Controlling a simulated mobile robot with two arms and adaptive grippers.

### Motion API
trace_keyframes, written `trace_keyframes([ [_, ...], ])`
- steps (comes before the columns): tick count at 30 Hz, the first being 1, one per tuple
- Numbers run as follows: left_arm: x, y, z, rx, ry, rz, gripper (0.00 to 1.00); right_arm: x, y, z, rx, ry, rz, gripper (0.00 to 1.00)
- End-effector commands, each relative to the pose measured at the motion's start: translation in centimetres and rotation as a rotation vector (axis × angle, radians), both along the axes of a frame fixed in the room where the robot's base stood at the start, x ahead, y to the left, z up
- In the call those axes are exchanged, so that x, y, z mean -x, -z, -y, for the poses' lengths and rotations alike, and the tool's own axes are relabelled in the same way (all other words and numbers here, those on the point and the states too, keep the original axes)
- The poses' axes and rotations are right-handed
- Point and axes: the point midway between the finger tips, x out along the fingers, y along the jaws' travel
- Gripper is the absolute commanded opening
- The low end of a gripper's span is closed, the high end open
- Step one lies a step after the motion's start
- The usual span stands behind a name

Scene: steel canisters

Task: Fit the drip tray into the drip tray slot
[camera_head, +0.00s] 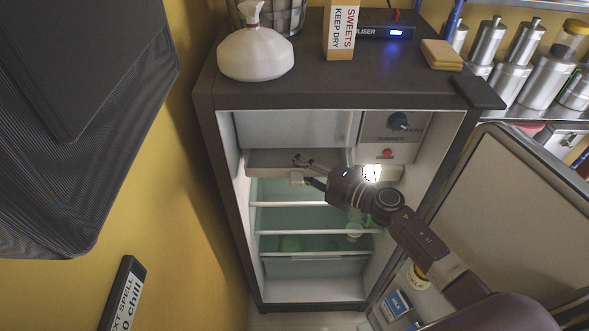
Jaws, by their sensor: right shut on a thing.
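The fridge stands open, with a pale freezer box (295,129) at the top of its inside. The drip tray (268,161), a shallow grey piece, is right under the freezer box at the upper left of the inside. My right gripper (301,174) reaches in from the right and is shut on the front part of the tray. The fingers and arm cover part of the tray. The slot's rails are not clear, so I cannot tell whether the tray sits in them. My left gripper is not in view.
The open fridge door (510,200) flanks my right arm. A control panel with a dark knob (398,121) is at upper right inside.

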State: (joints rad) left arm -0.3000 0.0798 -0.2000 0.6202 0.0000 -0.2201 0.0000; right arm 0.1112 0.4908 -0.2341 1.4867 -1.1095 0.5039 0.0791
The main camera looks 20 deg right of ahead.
Motion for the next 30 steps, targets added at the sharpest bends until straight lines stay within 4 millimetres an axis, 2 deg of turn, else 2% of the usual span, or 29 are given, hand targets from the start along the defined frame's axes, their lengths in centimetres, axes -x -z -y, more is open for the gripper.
trace_keyframes([
  [30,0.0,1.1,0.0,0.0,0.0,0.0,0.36,-2.5,-0.1,0.7,0.0,0.0,0.002,0.0],
])
